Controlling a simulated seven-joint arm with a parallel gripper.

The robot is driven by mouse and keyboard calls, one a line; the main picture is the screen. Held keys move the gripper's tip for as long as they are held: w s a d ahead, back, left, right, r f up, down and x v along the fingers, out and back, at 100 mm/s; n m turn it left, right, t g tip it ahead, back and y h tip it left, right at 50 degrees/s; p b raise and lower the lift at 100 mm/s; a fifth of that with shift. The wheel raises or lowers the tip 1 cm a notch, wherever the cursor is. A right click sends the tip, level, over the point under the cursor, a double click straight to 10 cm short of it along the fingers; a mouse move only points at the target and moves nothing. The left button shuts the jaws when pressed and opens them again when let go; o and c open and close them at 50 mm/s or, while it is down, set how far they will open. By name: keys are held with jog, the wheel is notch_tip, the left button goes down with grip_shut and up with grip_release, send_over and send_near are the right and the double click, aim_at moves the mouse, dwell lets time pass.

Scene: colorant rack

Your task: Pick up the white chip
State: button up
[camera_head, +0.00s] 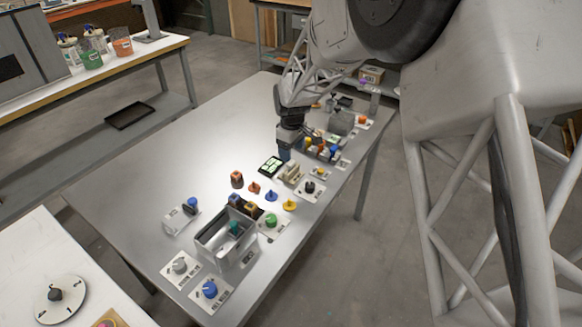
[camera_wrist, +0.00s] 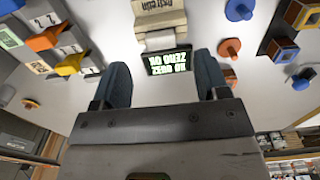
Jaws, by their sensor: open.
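My gripper (camera_head: 287,150) is over the middle of the long table, close to a black panel with green text and a beige device. In the wrist view my gripper (camera_wrist: 162,82) has its two dark fingers wide apart, with no object held between them. I cannot pick out the white chip with certainty. A small pale piece (camera_wrist: 7,95) lies at the left edge of the wrist view, outside the fingers; I cannot tell whether it is the chip. In the head view the arm covers part of the table beyond my gripper.
The black panel (camera_wrist: 170,61) and beige device (camera_wrist: 159,16) are just beyond the fingertips. Orange and yellow pieces (camera_wrist: 68,64) sit at left in the wrist view, an orange peg (camera_wrist: 229,47) at right. A grey bin (camera_head: 212,243) stands nearer the front. The table's left side is clear.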

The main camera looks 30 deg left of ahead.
jog(key=shift+a+f, duration=0.15)
jog(key=shift+f, duration=2.4)
jog(key=c, duration=1)
jog(key=shift+r, duration=0.1)
jog(key=shift+r, duration=1.5)
jog(key=shift+s+d+r, duration=0.2)
jog(key=s+d+r, duration=0.1)
jog(key=s+d, duration=0.9)
jog(key=d, duration=0.1)
jog(key=shift+s+r, duration=0.2)
jog(key=shift+s, duration=0.2)
